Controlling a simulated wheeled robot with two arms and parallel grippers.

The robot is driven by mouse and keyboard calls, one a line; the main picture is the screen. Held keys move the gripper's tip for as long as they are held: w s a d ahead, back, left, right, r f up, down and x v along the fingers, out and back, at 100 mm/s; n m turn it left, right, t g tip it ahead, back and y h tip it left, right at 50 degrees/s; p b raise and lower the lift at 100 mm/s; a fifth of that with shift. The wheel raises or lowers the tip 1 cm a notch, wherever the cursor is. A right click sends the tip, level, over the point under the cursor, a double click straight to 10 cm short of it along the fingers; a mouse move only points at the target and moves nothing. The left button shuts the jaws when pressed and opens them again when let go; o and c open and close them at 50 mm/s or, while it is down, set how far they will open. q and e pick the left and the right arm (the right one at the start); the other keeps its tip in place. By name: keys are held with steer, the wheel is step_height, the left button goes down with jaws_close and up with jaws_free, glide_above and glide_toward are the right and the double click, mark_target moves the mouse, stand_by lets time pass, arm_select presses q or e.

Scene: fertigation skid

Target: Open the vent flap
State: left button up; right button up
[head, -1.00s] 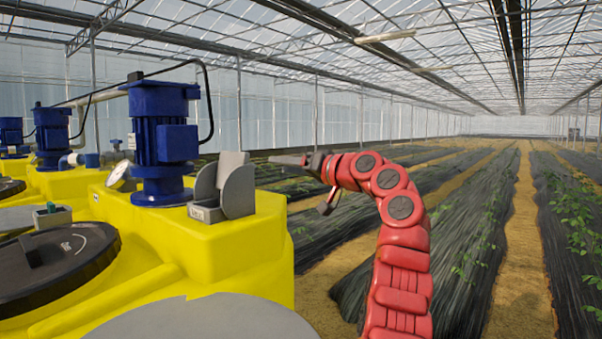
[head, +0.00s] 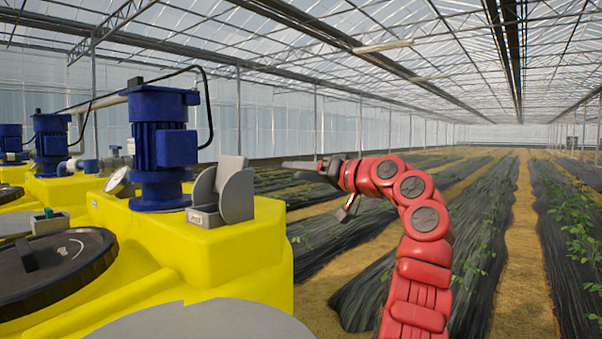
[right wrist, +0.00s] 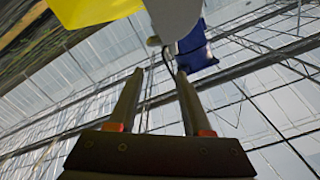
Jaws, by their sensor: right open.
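A grey part, seemingly the flap (right wrist: 174,18), shows beyond the fingertips. My left gripper is not in view.
A black lid (head: 50,268) lies at the lower left. Planted rows and open air are to the right.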

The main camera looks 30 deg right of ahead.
steer(key=shift+s, duration=0.1)
steer(key=b+v, duration=0.1)
steer(key=v, duration=1.6)
steer(key=shift+b, duration=0.3)
